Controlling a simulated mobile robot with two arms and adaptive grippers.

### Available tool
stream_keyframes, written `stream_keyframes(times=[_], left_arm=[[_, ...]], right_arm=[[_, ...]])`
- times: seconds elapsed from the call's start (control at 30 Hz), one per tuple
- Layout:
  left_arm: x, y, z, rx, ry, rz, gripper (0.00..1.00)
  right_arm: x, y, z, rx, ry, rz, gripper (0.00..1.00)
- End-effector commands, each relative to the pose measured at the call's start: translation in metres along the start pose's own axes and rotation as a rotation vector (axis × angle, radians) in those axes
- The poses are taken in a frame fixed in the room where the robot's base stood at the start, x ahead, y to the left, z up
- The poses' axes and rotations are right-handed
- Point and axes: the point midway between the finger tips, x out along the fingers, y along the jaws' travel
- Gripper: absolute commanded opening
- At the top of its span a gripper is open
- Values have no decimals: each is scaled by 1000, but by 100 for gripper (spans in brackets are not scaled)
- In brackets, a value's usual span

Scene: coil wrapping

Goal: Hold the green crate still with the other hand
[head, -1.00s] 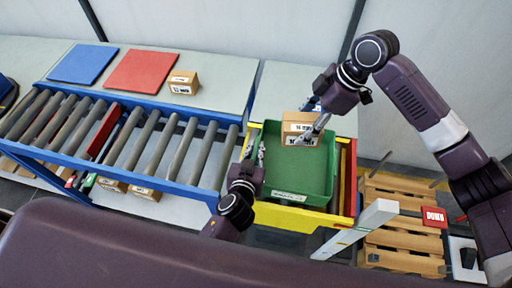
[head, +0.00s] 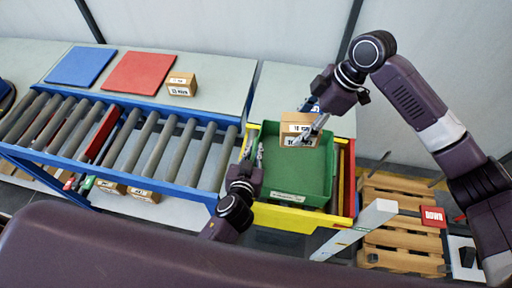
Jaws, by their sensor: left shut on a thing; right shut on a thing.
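The green crate (head: 290,182) sits in a yellow frame (head: 290,219) to the right of the roller conveyor. My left gripper (head: 256,156) is at the crate's left wall and is shut on that wall. My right gripper (head: 318,127) reaches in from the upper right and is shut on a brown box with a white label (head: 296,128) at the far end of the crate. The box's underside is hidden, so I cannot tell whether it touches the crate's floor.
The roller conveyor (head: 152,146) with blue rails runs left. Behind it, a table holds a blue mat (head: 82,65), a red mat (head: 139,72) and another brown box (head: 181,84). A white post (head: 356,229) and wooden pallets (head: 400,247) stand at the right.

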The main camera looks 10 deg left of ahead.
Motion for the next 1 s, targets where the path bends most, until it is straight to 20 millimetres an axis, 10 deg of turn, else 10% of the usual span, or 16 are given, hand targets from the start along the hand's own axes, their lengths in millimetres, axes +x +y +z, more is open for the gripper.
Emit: stream_keyframes(times=[0.37,1.0], left_arm=[[0,0,0,2,-1,0,0],[0,0,0,2,-1,0,0]], right_arm=[[50,0,19,0,5,-1,1],[63,0,25,0,3,0,1]])
